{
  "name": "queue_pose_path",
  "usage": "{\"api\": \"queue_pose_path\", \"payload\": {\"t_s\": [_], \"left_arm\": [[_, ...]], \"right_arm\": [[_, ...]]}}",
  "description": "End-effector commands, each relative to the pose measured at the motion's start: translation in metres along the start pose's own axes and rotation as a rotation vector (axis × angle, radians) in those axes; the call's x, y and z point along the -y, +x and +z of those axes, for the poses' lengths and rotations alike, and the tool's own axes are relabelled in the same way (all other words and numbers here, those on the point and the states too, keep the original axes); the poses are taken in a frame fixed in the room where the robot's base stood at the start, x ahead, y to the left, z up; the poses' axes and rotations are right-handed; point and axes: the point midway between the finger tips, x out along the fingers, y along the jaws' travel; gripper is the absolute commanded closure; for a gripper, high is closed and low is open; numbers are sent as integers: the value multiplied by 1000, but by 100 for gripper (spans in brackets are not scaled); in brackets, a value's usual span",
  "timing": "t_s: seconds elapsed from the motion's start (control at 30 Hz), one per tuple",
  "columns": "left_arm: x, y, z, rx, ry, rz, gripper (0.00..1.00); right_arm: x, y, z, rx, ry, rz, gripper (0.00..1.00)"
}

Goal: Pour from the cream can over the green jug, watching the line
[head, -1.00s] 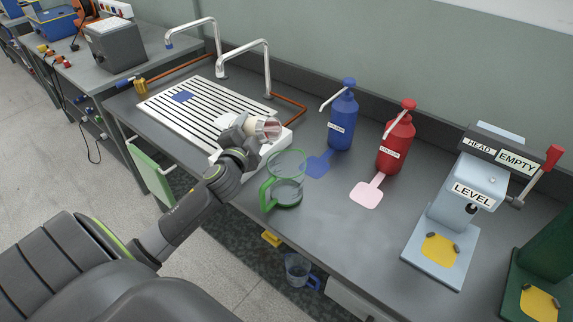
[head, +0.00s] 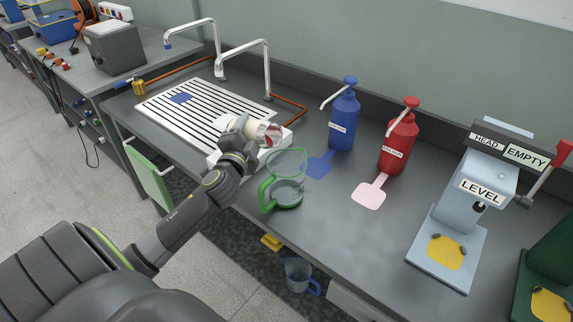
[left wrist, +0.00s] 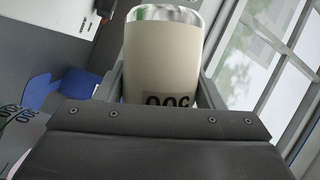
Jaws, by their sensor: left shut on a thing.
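The cream can (head: 227,123) is held on its side by my left gripper (head: 240,135), its shiny open rim facing right, with some red showing at the mouth. The left wrist view shows the cream can (left wrist: 165,60) between the two fingers, with part of a dark printed label. The green jug (head: 266,194) is clear with a green handle and base and stands upright on the bench, below and right of the can's mouth. I see no stream between them. The line and any level in the jug are too small to make out. My right gripper is out of view.
A slotted drain board (head: 160,103) with two taps lies behind the can. A blue pump bottle (head: 343,125) and a red one (head: 400,145) stand to the right. A grey LEVEL machine (head: 470,200) is farther right. A blue-handled jug (head: 297,273) sits below the bench edge.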

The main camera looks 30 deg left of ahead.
Motion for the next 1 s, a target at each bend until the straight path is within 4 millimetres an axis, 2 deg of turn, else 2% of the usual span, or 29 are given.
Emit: {"api": "queue_pose_path", "payload": {"t_s": [0.23, 1.0], "left_arm": [[-4, 0, 2, -8, 31, -14, 65], [23, -3, -20, -29, 124, -53, 65]], "right_arm": [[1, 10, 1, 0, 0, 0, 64], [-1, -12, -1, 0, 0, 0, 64]]}}
